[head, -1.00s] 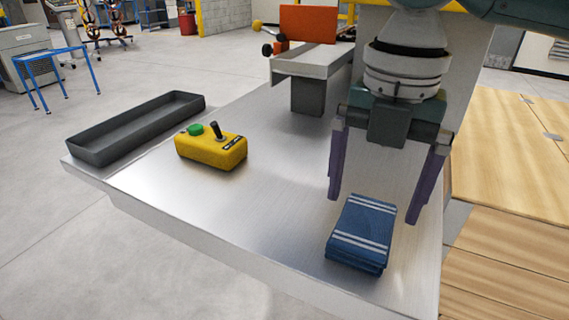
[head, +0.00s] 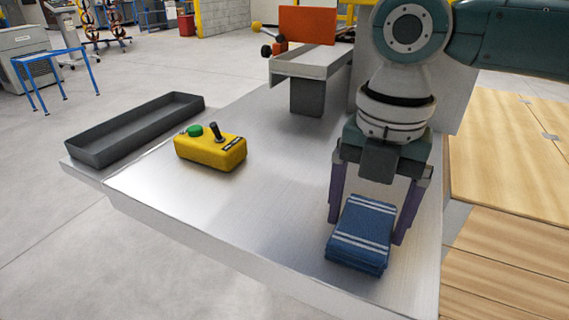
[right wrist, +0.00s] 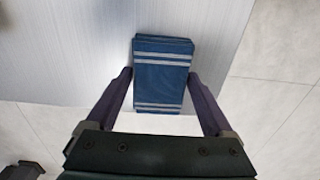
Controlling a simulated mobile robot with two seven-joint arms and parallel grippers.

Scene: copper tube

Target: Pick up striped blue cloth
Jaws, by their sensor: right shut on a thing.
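The striped blue cloth (head: 360,234) is a folded dark blue stack with pale stripes, lying flat on the metal bench near its front right. My right gripper (head: 366,229) points down over it and is shut on it, with one purple finger along each side. In the right wrist view the cloth (right wrist: 162,72) sits between the two fingertips (right wrist: 160,75). The cloth still rests on the bench top. My left gripper is not in view.
The metal bench (head: 270,190) is clear left of the cloth. A yellow control box (head: 212,153) with a green button and a dark tray (head: 135,125) stand further left. A machine with an orange plate (head: 307,24) is behind. A wooden surface (head: 510,240) lies to the right.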

